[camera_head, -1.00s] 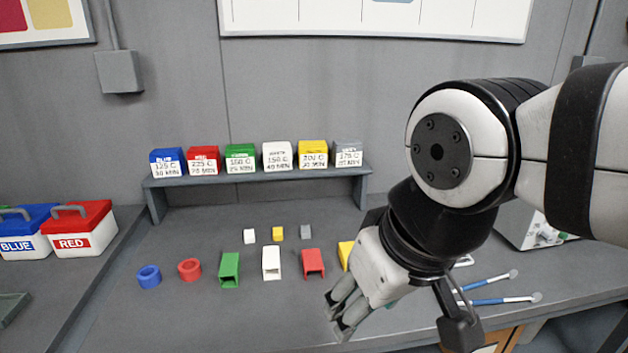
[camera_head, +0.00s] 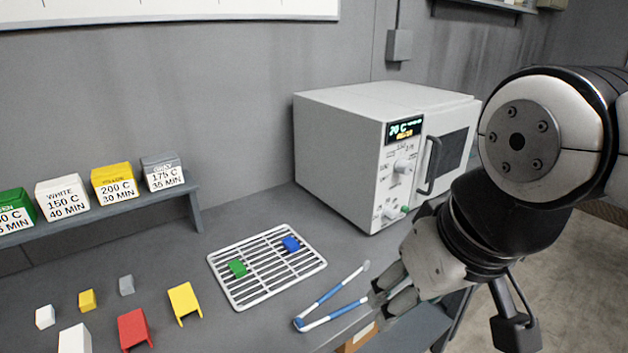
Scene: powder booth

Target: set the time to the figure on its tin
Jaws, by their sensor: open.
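A white oven (camera_head: 340,150) stands at the back right of the bench. Its panel has a small lit display (camera_head: 405,130) reading about 20 C above an orange line too small to read. Below are an upper knob (camera_head: 403,166) and a lower knob (camera_head: 390,213); their markings are too small to read. Tins on the shelf include a white tin (camera_head: 63,198) marked 150 C 40 MIN, a yellow tin (camera_head: 115,182) marked 200 C 30 MIN and a grey tin (camera_head: 163,172) marked 175 C 35 MIN. My gripper (camera_head: 380,296) is open and empty, in front of the oven and apart from it.
A wire rack (camera_head: 262,283) holds a green piece (camera_head: 237,267) and a blue piece (camera_head: 291,243). Blue-handled tongs (camera_head: 330,300) lie beside my gripper. A green tin (camera_head: 14,210) is cut off at left. Red (camera_head: 134,328) and yellow (camera_head: 184,300) pieces lie nearer.

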